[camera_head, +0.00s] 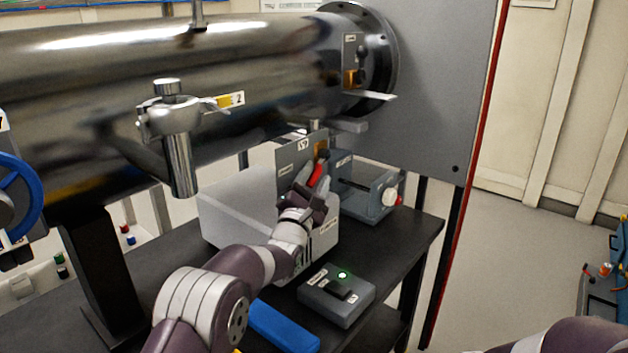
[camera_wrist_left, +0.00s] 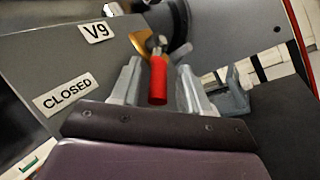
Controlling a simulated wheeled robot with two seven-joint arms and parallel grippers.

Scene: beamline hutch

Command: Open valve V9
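Valve V9 has a red lever handle (camera_head: 316,174) in front of a grey plate (camera_head: 290,157) under the steel pipe. In the left wrist view the plate carries a "V9" label (camera_wrist_left: 96,31) and a "CLOSED" label (camera_wrist_left: 62,95). The red handle (camera_wrist_left: 158,80) points down toward my palm from a brass-coloured part (camera_wrist_left: 142,43). My left gripper (camera_head: 312,184) is at the handle. In the wrist view its fingers (camera_wrist_left: 158,88) are open, one on each side of the red handle, with a small gap on both sides. My right gripper is out of view.
A grey box with a green light (camera_head: 337,294) and a blue block (camera_head: 283,328) lie on the black table (camera_head: 425,233). The large pipe (camera_head: 250,70) runs above. Open floor lies to the right.

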